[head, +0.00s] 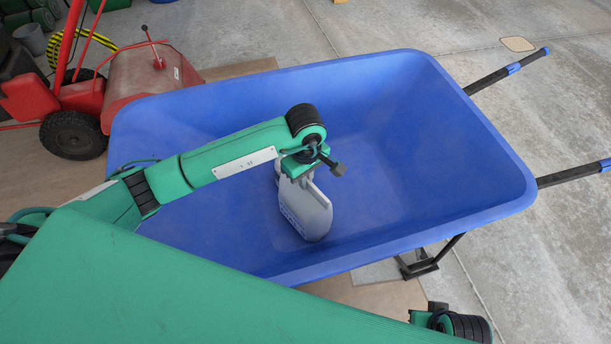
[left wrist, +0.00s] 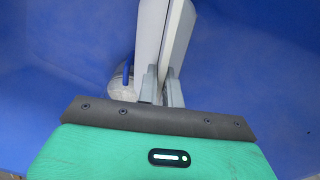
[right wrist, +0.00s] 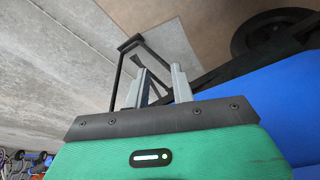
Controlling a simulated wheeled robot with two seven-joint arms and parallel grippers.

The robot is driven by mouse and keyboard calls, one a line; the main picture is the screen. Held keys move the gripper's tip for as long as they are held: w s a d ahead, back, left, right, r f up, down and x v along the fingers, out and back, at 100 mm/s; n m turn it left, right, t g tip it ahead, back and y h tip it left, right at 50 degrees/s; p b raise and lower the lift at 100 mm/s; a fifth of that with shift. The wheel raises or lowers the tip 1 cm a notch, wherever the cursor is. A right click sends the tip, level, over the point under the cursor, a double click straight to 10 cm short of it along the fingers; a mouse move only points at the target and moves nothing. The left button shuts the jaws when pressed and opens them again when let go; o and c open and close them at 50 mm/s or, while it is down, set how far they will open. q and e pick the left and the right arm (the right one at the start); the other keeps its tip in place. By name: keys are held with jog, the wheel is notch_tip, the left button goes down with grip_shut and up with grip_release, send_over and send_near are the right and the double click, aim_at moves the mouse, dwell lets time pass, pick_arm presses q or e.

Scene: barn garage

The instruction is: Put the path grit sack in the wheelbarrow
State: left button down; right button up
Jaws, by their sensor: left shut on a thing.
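The blue wheelbarrow (head: 400,165) fills the middle of the head view, with its handles to the right. My left gripper (head: 299,178) reaches down into its tub. It is shut on a pale grey, rounded item (head: 308,215), which seems to be the path grit sack. In the left wrist view, the left fingers (left wrist: 161,84) pinch its pale, upright body (left wrist: 176,42). I cannot tell whether its bottom touches the tub floor. My right gripper (right wrist: 159,88) is open and empty, outside the tub by the wheelbarrow's dark frame.
A red machine with a drum (head: 150,80) stands at the upper left, close to the tub. Black handles (head: 508,72) stick out to the right.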

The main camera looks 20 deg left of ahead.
pick_arm(q)
jog(key=c, duration=2)
grip_release()
jog(key=shift+f, duration=0.1)
jog(key=o, duration=0.4)
jog(key=shift+o, duration=0.2)
notch_tip(320, 180, up, 12)
